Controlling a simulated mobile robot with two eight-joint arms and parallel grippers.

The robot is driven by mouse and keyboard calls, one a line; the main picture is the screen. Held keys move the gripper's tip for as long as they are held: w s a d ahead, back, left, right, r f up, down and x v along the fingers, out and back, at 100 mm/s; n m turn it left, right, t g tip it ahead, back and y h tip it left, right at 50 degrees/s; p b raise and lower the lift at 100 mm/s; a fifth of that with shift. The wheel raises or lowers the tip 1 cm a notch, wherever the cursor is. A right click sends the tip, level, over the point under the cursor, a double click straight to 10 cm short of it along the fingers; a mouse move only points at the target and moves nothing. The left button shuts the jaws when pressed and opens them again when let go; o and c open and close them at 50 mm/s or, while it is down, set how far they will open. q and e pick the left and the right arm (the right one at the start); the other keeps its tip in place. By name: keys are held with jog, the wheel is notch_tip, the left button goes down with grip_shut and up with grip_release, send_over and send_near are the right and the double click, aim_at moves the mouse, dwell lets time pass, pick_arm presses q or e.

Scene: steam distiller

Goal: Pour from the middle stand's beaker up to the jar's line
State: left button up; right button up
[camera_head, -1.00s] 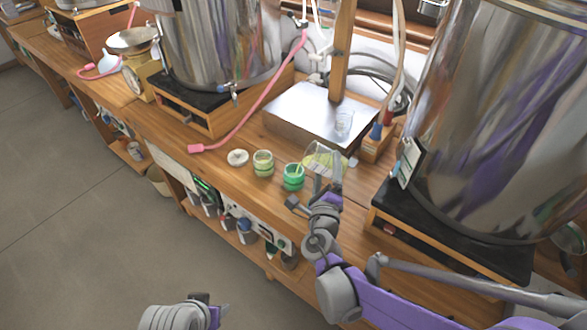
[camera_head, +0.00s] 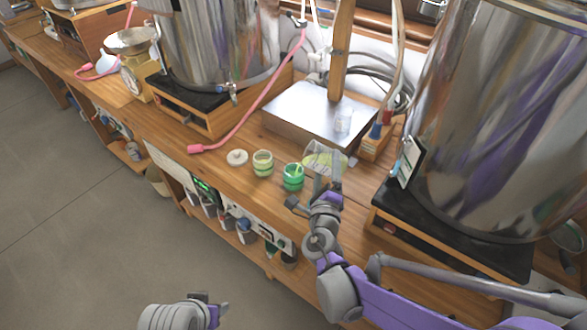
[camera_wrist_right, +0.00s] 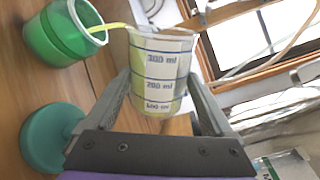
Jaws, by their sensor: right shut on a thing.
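My right gripper (camera_head: 322,192) is shut on a clear glass beaker (camera_head: 325,158) with yellow-green liquid, held above the bench. In the right wrist view, the beaker (camera_wrist_right: 160,75) sits between the two fingers and shows blue ml marks. A thin yellow stream runs from its lip to the mouth of a green jar (camera_wrist_right: 60,35). In the head view, this green jar (camera_head: 293,179) stands on the bench just left of the beaker.
A second jar with pale green content (camera_head: 263,163) and a white lid (camera_head: 237,157) stand left of the green jar. A steel box (camera_head: 300,117) carries a small glass (camera_head: 343,119). A big steel vessel (camera_head: 480,120) stands close on the right. A pink hose (camera_head: 255,107) crosses the bench.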

jog(key=shift+r+n, duration=0.2)
jog(key=shift+n, duration=0.2)
dwell(1.0)
